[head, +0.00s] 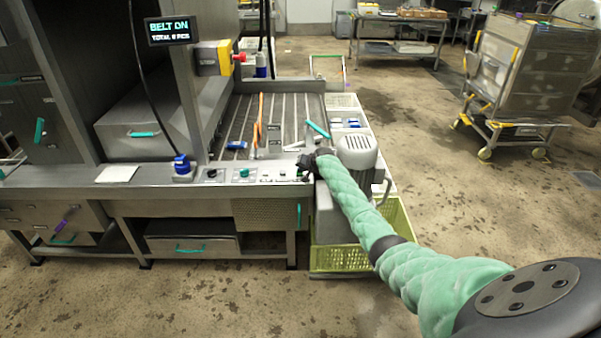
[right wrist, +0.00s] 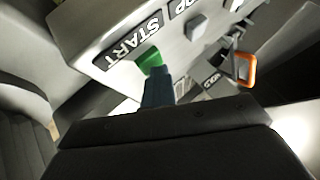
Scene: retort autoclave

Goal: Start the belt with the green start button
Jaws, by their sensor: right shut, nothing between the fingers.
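In the right wrist view the green start button (right wrist: 150,60) sits on a grey box under a START label (right wrist: 136,42), which reads upside down. The shut fingers of my right gripper (right wrist: 157,88) are right at the button and overlap its lower edge; I cannot tell whether they press it. In the head view my right gripper (head: 305,163) is at the right end of the steel control ledge and hides what is behind it. The display (head: 172,30) reads BELT ON. The slatted belt (head: 285,112) lies behind the ledge. My left gripper is out of view.
A second label and a grey button (right wrist: 196,27) are beside the start button. The ledge carries a green knob (head: 244,173) and a blue-capped item (head: 182,167). A motor housing (head: 357,150) and a yellow-green crate (head: 340,260) stand close to my right arm. Open floor lies right.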

